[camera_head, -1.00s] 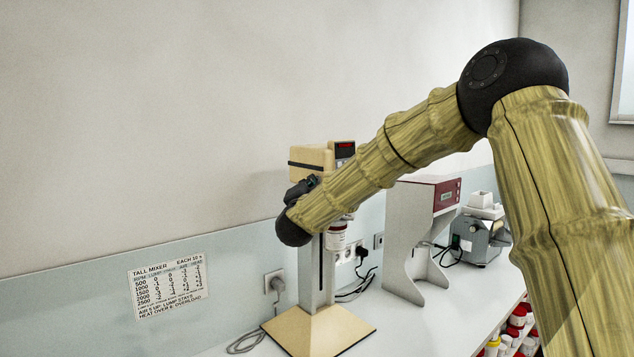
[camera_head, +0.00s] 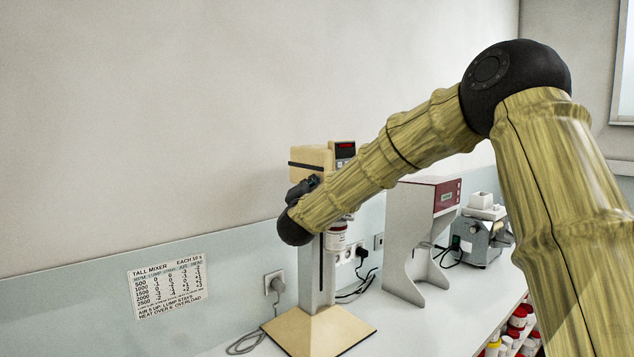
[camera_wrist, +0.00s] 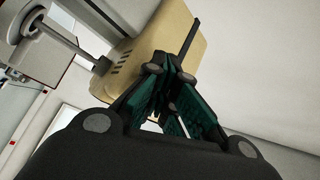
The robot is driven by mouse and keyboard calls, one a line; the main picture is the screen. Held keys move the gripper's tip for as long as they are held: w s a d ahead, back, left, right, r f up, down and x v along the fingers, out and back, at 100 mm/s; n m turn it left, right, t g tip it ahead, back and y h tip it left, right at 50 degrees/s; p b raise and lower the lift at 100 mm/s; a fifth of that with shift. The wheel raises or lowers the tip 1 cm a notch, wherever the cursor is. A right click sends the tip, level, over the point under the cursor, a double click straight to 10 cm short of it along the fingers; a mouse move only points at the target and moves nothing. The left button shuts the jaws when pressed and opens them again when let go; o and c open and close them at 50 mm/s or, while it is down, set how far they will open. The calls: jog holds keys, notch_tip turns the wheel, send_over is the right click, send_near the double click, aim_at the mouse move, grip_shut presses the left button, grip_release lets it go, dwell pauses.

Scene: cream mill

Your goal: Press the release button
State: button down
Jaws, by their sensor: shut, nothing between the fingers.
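The tall mixer has a cream head (camera_head: 309,160) with a dark band and a small red display (camera_head: 345,149). It stands on a grey column above a cream base (camera_head: 318,330). A white jar (camera_head: 336,237) with a red-marked label is under the head. My gripper is mostly hidden behind my own wrist in the head view. In the wrist view my gripper (camera_wrist: 164,68) is shut and empty, its fingertips together in front of the mixer's cream housing (camera_wrist: 158,32). I cannot tell whether they touch it. I cannot make out a release button in either view.
A wall card (camera_head: 167,286) headed "TALL MIXER" hangs at left. A grey and red machine (camera_head: 426,235) and a smaller grey device (camera_head: 480,238) stand to the right. Cables and sockets (camera_head: 274,282) are behind the mixer. Several jars sit on a shelf below the bench.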

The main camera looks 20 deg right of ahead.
jog(key=shift+s+a+f+b, duration=0.1)
jog(key=shift+a+b, duration=0.1)
jog(key=shift+a, duration=0.15)
jog(key=shift+s+a+b, duration=0.1)
jog(key=shift+a+b, duration=0.05)
jog(key=shift+a, duration=0.2)
jog(key=shift+a, duration=0.1)
jog(key=a, duration=0.1)
jog(key=s+a+b, duration=0.1)
jog(key=a, duration=0.2)
jog(key=shift+s+a, duration=0.25)
jog(key=shift+s, duration=0.1)
dwell(0.6)
